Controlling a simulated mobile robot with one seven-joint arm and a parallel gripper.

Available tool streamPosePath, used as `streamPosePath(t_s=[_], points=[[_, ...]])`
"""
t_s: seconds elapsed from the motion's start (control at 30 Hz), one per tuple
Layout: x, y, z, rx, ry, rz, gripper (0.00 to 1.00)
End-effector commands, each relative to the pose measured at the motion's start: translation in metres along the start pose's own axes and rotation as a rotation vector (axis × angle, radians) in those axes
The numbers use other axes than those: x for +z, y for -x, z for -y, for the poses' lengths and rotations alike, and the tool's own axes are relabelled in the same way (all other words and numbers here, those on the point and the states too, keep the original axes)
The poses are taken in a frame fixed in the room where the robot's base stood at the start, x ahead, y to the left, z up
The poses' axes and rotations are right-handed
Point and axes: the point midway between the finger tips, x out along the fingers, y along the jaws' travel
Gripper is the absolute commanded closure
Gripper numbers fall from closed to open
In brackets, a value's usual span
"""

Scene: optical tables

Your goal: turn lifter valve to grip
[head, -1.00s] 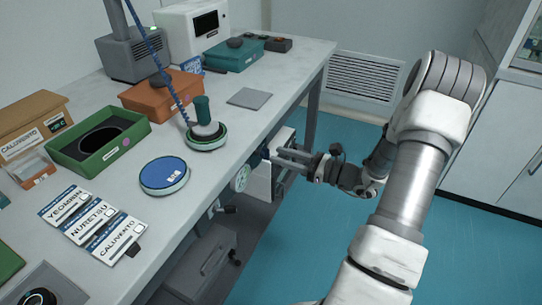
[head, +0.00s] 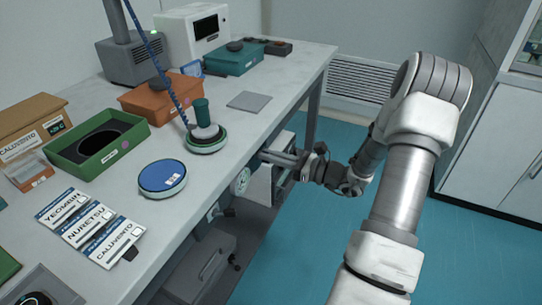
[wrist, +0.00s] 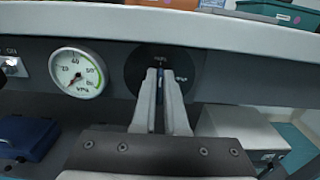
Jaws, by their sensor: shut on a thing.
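The lifter valve is a round black dial (wrist: 132,70) on the grey front panel under the tabletop, right of the pressure gauge in the wrist view. Small white lettering shows at its top and lower right, too blurred to read surely. My gripper (wrist: 163,78) is at the dial, its two pale fingers shut on the valve handle, which is mostly hidden between them. A bit of blue shows between the fingertips. In the head view my gripper (head: 266,155) reaches the table's front edge from the right. The lifter (head: 205,135), with a green top and round base, stands on the table above.
A white-faced gauge (wrist: 77,73) and a switch (wrist: 12,66) sit left of the dial. A blue box (wrist: 27,136) and a light grey box (wrist: 240,135) are below the panel. A blue disc (head: 162,176) and a green tray (head: 72,158) lie on the table.

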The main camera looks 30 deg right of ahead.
Motion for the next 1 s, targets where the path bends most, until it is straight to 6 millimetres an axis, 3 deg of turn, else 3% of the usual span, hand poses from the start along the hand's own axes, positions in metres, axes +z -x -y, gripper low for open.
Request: streamPosePath(t_s=[0.47,1.0], points=[[0.0032,0.0004,0.0007,-0.001,-0.071,0.000,1.00],[0.0036,0.0006,0.0049,-0.001,-0.521,-0.001,1.00]])
